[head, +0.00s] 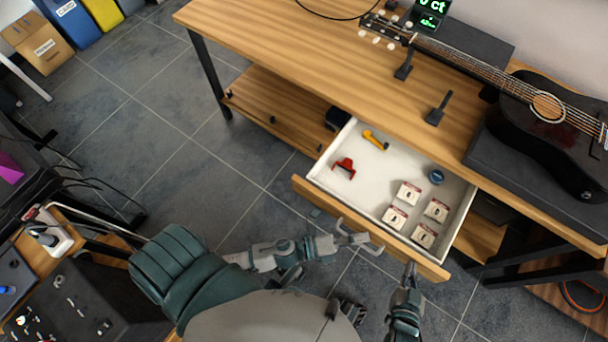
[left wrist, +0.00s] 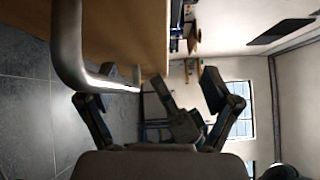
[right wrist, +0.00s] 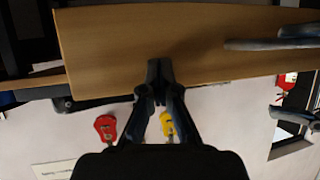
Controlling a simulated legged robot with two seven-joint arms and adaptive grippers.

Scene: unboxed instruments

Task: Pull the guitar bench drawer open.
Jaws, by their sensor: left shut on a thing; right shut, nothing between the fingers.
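The guitar bench drawer (head: 330,170) stands out from under the wooden bench top (head: 300,60) in the head view, its white inside in plain sight. Its wooden front carries a grey bar handle (head: 374,246), which also shows large in the left wrist view (left wrist: 68,50). My left gripper (head: 352,239) is at the handle and shut on it. My right gripper (head: 410,268) is shut and empty beside the right part of the drawer front. In the right wrist view its closed fingertips (right wrist: 159,68) are before the wooden front panel (right wrist: 130,35).
The drawer holds a red tool (head: 344,168), a yellow tool (head: 375,139), a blue round tin (head: 436,176) and several white packets (head: 408,194). A black guitar (head: 545,110) lies on the bench. Tiled floor (head: 240,150) is clear left of the drawer.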

